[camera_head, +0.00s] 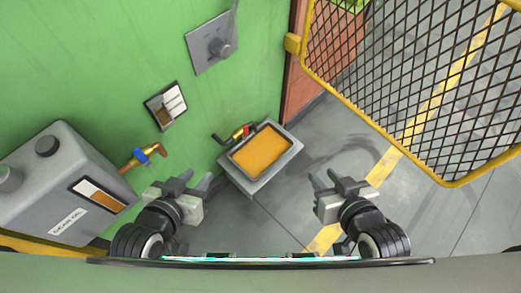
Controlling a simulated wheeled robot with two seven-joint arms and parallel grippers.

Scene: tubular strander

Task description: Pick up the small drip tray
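The small drip tray (291,142) is a grey rectangular pan with orange-brown liquid in it. It sits against the green machine wall, in the middle of the head view, between and beyond my two grippers. My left gripper (198,179) is open and empty, to the left of the tray and apart from it. My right gripper (322,176) is open and empty, to the lower right of the tray and apart from it. What supports the tray underneath is hard to tell.
A grey oil tank (60,180) with a brass tap (143,157) stands at left. A small tap (240,133) sits by the tray's back edge. A yellow-framed mesh guard (430,80) hangs at upper right. Grey floor (350,140) is clear right of the tray.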

